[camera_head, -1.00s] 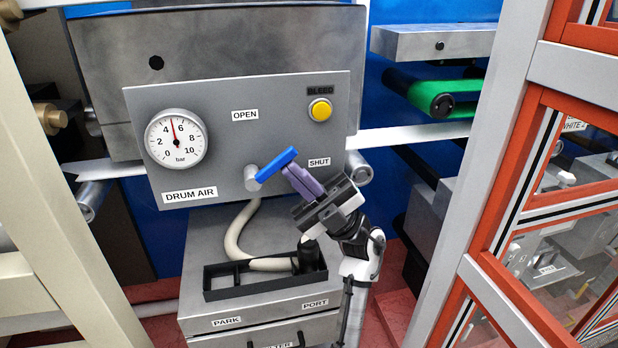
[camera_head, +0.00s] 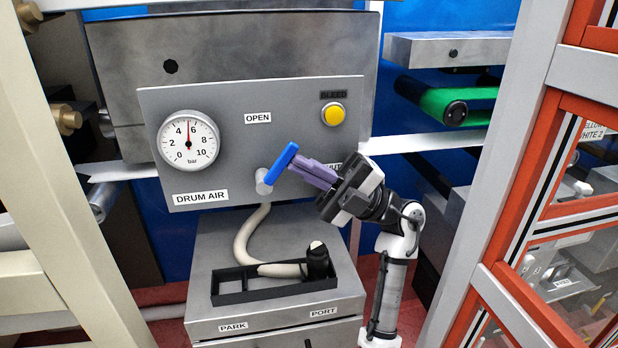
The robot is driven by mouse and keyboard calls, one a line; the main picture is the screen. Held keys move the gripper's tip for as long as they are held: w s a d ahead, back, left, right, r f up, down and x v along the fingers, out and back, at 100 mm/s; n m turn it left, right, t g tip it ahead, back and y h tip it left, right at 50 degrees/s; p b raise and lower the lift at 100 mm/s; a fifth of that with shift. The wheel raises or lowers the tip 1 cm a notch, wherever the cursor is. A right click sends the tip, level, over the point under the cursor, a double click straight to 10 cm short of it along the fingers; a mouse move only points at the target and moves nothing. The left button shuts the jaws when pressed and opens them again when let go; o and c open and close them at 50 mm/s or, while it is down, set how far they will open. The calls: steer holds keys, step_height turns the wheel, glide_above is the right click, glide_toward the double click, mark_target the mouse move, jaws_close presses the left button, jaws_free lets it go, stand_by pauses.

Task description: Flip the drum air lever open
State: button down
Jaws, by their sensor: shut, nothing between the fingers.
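The drum air lever (camera_head: 280,164) is a blue handle on a round grey hub at the lower middle of the grey panel (camera_head: 240,92). It slants up and right, between the OPEN label (camera_head: 257,118) above and the SHUT label at right, which my gripper partly covers. My gripper (camera_head: 298,163) has purple fingers, shut with nothing between them. Their tips are at the right side of the lever's upper part, seemingly touching it. The gauge (camera_head: 188,140) at left reads about 5 bar.
A yellow BLEED button (camera_head: 333,114) sits at the panel's upper right. Below, a black tray (camera_head: 232,297) on a grey cabinet holds a pale hose (camera_head: 242,238) with a black end. A grey and orange frame (camera_head: 520,160) stands at right, a cream post at left.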

steer(key=shift+s+a+r+t+h, duration=0.1)
steer(key=shift+a+r+t+h, duration=0.1)
steer(key=shift+r+h, duration=0.3)
steer(key=shift+a+r+t+h, duration=0.1)
steer(key=shift+a+r+h, duration=0.1)
steer(key=shift+h, duration=0.5)
